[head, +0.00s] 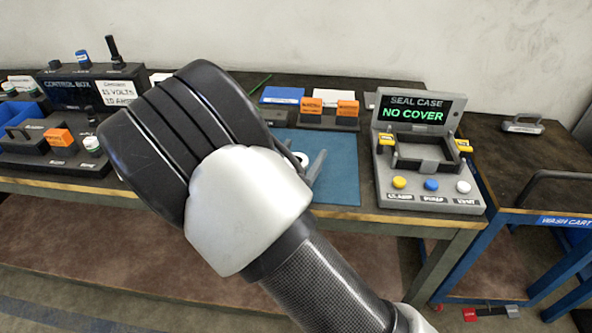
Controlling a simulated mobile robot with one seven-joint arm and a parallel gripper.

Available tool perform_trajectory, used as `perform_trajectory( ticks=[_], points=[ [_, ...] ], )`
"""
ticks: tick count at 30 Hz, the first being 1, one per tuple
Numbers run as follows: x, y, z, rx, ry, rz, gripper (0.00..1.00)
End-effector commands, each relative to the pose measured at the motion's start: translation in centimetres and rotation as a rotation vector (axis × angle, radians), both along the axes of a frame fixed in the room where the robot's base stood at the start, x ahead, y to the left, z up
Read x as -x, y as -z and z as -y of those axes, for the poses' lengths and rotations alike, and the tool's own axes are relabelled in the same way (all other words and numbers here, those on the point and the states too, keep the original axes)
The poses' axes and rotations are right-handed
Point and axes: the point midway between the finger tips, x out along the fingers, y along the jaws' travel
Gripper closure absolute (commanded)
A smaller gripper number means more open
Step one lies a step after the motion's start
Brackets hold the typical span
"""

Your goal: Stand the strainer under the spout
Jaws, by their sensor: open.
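I cannot make out a strainer or a spout in the head view. My arm's large black and white links cross the middle of the picture and cover much of the bench. I cannot make out my gripper's fingertips. A grey angled piece and a small white round part (301,159) show at the right edge of my arm, over the blue mat (338,185). Most of whatever they belong to is hidden, and I cannot tell what it is.
The seal case (430,180) reads "NO COVER" and stands right of the mat. The control box (68,90) is at the left. Orange blocks (347,108) stand behind the mat. The wash cart (556,221) at the right carries a grey handled item (522,124).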

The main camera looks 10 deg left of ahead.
Motion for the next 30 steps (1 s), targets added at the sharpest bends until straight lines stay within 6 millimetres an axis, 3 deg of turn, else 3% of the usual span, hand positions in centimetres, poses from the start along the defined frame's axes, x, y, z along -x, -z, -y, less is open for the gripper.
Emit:
perform_trajectory(
  ticks=[7,15,17,23,30],
  points=[
    [-0.4,0.0,0.1,0.001,0.0,-0.001,0.35],
    [-0.4,0.0,0.1,0.001,0.0,-0.001,0.79],
    [-0.4,0.0,0.1,0.001,0.0,0.0,0.83],
    [-0.4,-0.2,0.1,0.0,0.0,0.0,0.83],
    [-0.4,-4.1,0.1,-0.004,0.001,0.001,0.83]
  ],
)
